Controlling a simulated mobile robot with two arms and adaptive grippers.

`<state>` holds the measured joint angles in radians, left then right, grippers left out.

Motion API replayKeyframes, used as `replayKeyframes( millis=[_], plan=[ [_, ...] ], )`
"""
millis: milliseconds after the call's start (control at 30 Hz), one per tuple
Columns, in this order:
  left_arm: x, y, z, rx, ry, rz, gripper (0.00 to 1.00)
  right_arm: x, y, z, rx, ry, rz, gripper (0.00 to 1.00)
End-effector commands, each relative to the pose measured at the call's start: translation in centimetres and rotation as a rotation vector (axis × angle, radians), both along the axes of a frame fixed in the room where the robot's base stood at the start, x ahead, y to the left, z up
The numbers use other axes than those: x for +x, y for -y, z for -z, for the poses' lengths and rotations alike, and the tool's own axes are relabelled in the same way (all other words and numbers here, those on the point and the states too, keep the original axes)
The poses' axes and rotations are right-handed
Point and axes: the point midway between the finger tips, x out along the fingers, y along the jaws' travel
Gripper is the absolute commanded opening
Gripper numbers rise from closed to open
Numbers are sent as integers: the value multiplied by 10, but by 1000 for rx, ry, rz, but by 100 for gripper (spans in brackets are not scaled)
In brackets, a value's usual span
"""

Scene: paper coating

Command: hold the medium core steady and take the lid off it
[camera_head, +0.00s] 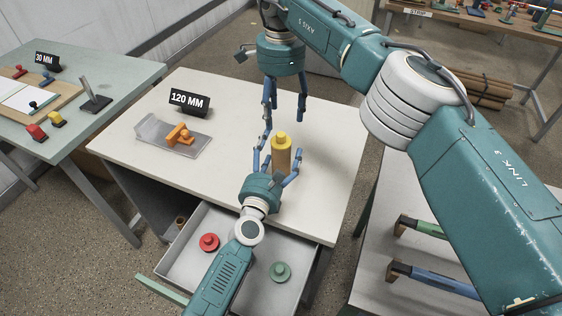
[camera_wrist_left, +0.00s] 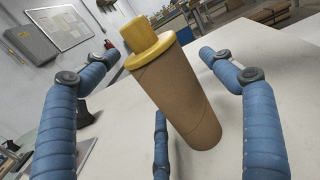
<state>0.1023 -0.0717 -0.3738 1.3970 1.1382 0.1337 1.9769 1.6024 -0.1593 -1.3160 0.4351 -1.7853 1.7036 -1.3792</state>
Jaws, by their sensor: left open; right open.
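The medium core (camera_head: 281,158) is a brown cardboard tube standing upright on the white table. Its yellow lid (camera_head: 281,140) with a raised knob sits on top. In the left wrist view the core (camera_wrist_left: 178,98) and the lid (camera_wrist_left: 148,42) show close up between blue fingers. My left gripper (camera_head: 276,163) is open, its fingers on either side of the core; contact cannot be made out. My right gripper (camera_head: 284,118) is open and empty, pointing down above the table just behind the core, with its fingertips near the lid's height in the picture.
A black 120 MM sign (camera_head: 190,102) and a clear plate with an orange tool (camera_head: 180,136) lie at the table's left. Below the front edge, an open drawer (camera_head: 243,283) holds a red lid (camera_head: 209,242) and a green lid (camera_head: 280,271). The table's right side is clear.

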Motion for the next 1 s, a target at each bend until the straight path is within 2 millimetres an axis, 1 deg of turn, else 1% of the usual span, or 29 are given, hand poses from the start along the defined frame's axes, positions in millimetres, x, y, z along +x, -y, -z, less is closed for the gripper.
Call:
replayKeyframes(
  millis=[167, 200, 267, 300, 367, 400, 467, 533, 567, 600, 633, 767, 867, 967, 1000],
  plan=[
    [0, 0, 0, 0, 0, 0, 83, 0, 0, 0, 0, 0, 0, 59],
    [0, 0, 0, 0, 0, 0, 79, 0, 0, 0, 0, 0, 0, 59],
    [0, 0, 0, 0, 0, 0, 67, 0, 0, 0, 0, 0, 0, 59],
    [0, 0, 0, 0, 0, 0, 59, 0, 0, 0, 0, 0, 0, 59],
    [0, 0, 0, 0, 0, 0, 47, 0, 0, 0, 0, 0, 0, 59],
    [0, 0, 0, 0, 0, 0, 40, 0, 0, 0, 0, 0, 0, 59],
    [0, 0, 0, 0, -1, 1, 28, 0, 0, 0, 0, 0, 0, 59],
    [0, 0, 1, 0, -1, 1, 14, 0, 0, 0, 0, 0, 0, 59],
    [0, 0, 1, 0, -1, 1, 13, 0, 0, 0, 0, 0, 0, 55],
    [-1, 0, 1, 0, -1, 1, 12, 0, 0, 0, 0, 0, 2, 47],
    [-1, 0, 1, 0, -1, 1, 12, 0, 0, 0, 0, 0, 7, 42],
    [-1, 0, 1, 0, -1, 1, 12, 0, 0, -4, -1, 1, 92, 42],
    [-1, 0, 1, 0, -1, 1, 12, 1, -1, -9, -1, 1, 245, 42],
    [-1, 0, 1, 0, -1, 1, 12, 2, -1, -17, 0, 2, 459, 42],
    [-1, 0, 1, 0, -1, 1, 12, 2, -1, -21, 0, 3, 554, 42]
  ],
)
